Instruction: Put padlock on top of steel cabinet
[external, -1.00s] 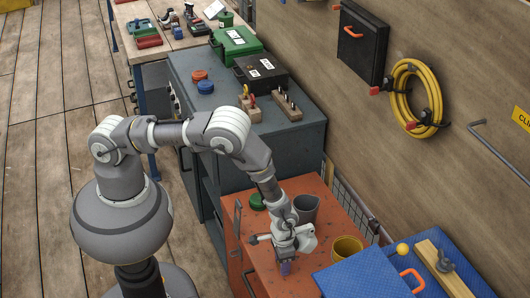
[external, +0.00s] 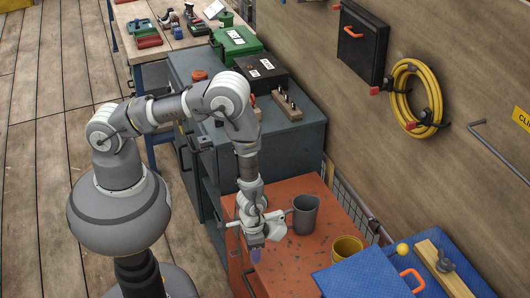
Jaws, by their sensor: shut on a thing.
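My gripper (external: 254,247) points down over the left part of the orange-red bench top (external: 300,246). It is shut on a small blue-purple thing, which looks like the padlock (external: 256,257); only a little of it shows below the fingers. I cannot tell the exact gap between it and the bench. The steel cabinet (external: 285,156) is the dark blue-grey unit behind the bench. My arm hides part of its top and front.
The cabinet top holds a green case (external: 236,41), a black case (external: 263,72), a red round thing (external: 199,75) and a wooden block with tools (external: 287,104). A grey mug (external: 305,214) stands right of my gripper. A yellow mug (external: 347,248) and blue box (external: 362,276) are nearer.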

